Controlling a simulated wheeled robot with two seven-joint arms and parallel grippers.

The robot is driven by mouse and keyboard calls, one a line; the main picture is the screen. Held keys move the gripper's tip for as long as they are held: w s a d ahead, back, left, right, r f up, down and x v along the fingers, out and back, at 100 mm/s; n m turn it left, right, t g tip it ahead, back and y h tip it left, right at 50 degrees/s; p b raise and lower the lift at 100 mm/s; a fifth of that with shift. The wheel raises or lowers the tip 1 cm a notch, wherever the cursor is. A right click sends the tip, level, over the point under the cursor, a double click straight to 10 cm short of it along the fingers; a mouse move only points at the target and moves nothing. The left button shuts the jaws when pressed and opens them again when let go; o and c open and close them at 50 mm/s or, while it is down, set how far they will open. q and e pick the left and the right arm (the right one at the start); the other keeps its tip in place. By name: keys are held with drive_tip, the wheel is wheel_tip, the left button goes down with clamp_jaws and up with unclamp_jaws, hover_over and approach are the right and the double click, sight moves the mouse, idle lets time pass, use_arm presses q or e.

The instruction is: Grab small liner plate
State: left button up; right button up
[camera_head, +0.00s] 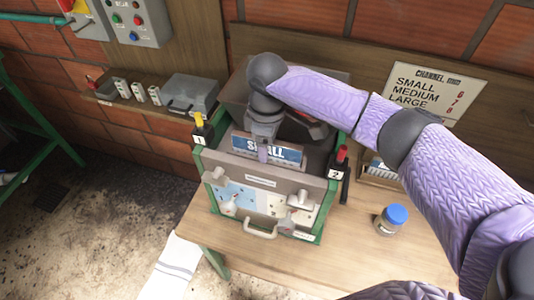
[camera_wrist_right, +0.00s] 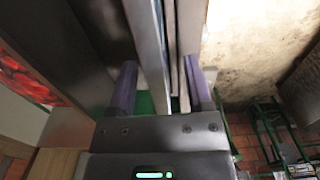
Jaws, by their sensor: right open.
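A plate with a blue label reading "SMALL" (camera_head: 285,151) stands upright in the open top of a green-framed box (camera_head: 197,163), behind its grey front panel (camera_head: 262,179). My right gripper (camera_head: 264,152) reaches down over the box at this plate, partly covering its label. In the right wrist view, my right gripper (camera_wrist_right: 160,75) is open, with its two purple fingers on either side of upright metal plate edges (camera_wrist_right: 150,50). I cannot tell whether the fingers touch them. My left gripper is not in view.
The box stands on a wooden table (camera_head: 350,255). A blue-lidded jar (camera_head: 391,219) stands at its right. A sign listing sizes (camera_head: 432,95) is behind. A shelf at the left holds a grey case (camera_head: 190,94). A numbered red-topped handle (camera_head: 340,160) rises at the box's right corner.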

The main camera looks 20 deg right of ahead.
drive_tip(key=shift+w, duration=0.15)
clamp_jaws()
idle(1.2)
